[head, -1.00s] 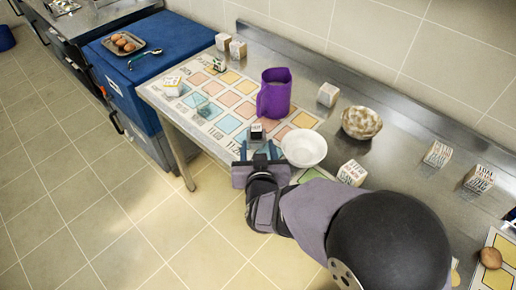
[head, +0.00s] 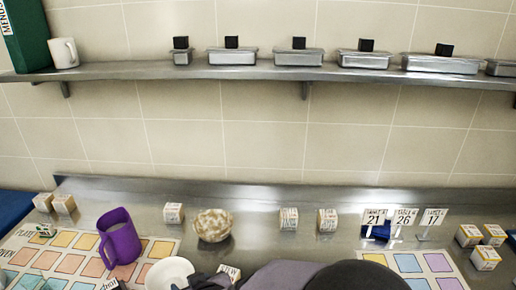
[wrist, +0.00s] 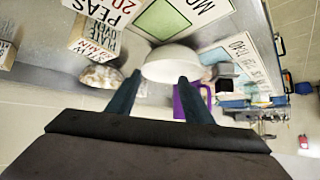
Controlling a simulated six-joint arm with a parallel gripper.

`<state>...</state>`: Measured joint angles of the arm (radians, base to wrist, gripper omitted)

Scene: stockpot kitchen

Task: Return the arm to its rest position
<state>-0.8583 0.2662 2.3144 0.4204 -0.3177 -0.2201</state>
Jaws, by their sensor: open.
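In the wrist view my gripper (wrist: 157,97) is open, with its two dark fingers apart and nothing seen between them. A white bowl (wrist: 173,63) shows just beyond the fingertips; I cannot tell whether they touch it. In the head view my arm shows only at the bottom edge, and the fingertips cannot be made out. The white bowl (head: 169,272) is left of the arm there, cut by the frame's lower edge. A purple pitcher (head: 121,240) stands on the printed mat (head: 60,243), and it also shows behind the right finger in the wrist view (wrist: 187,103).
A speckled bowl (head: 212,226) and several labelled boxes (head: 289,219) stand along the back of the steel counter (head: 260,200). Number cards (head: 404,218) stand at the right. A wall shelf (head: 140,70) holds lidded metal pans (head: 298,58) and a white mug (head: 64,53).

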